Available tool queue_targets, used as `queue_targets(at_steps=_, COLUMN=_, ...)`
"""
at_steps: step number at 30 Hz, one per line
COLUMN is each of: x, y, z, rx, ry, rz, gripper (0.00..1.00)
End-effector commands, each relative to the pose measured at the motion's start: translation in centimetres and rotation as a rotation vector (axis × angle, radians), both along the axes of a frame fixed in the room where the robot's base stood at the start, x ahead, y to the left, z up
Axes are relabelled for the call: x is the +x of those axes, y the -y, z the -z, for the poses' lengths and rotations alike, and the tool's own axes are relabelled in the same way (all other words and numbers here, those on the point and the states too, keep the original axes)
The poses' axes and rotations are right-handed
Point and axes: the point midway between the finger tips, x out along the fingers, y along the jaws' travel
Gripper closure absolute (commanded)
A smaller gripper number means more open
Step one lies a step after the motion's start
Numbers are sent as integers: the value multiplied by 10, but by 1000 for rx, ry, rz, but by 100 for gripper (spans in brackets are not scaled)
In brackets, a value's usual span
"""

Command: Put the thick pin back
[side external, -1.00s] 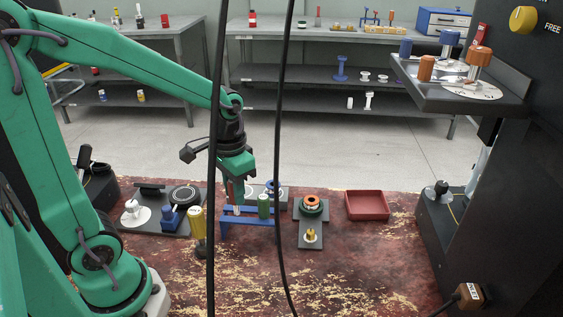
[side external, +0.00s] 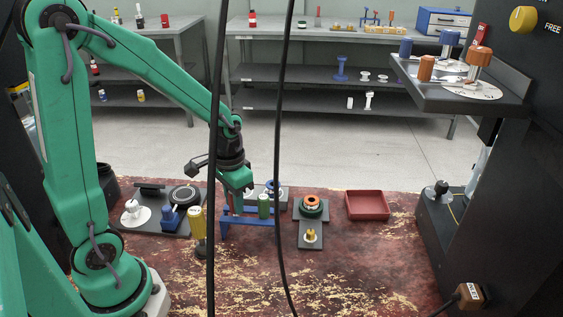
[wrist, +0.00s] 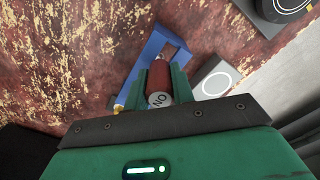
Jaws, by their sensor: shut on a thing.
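My gripper (wrist: 162,83) is shut on a red pin (wrist: 158,75), whose pale end face carries dark lettering. In the side view my gripper (side external: 236,200) is low over the left part of a blue rack (side external: 250,221), and it largely hides the pin. The rack also shows beyond the pin in the wrist view (wrist: 135,85). I cannot tell whether the pin's lower end is inside the rack.
A yellow-topped tool (side external: 196,222) stands left of the rack. A dark plate with a blue block (side external: 170,217) is farther left. A dark fixture with an orange ring (side external: 311,203) and a red tray (side external: 367,205) are to the right. Two black cables hang in front.

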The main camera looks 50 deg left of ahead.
Motion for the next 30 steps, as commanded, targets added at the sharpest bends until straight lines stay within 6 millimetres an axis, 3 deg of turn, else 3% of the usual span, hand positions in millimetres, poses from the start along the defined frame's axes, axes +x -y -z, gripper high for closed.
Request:
queue_targets(at_steps=21, x=0, y=0, z=11, rx=0, ry=-1, rz=0, gripper=96)
queue_targets(at_steps=22, x=0, y=0, z=10, rx=0, ry=-1, rz=0, gripper=70)
queue_targets(at_steps=24, x=0, y=0, z=10, rx=0, ry=0, rz=0, gripper=56)
queue_targets(at_steps=30, x=0, y=0, z=10, rx=0, ry=0, rz=0, gripper=54)
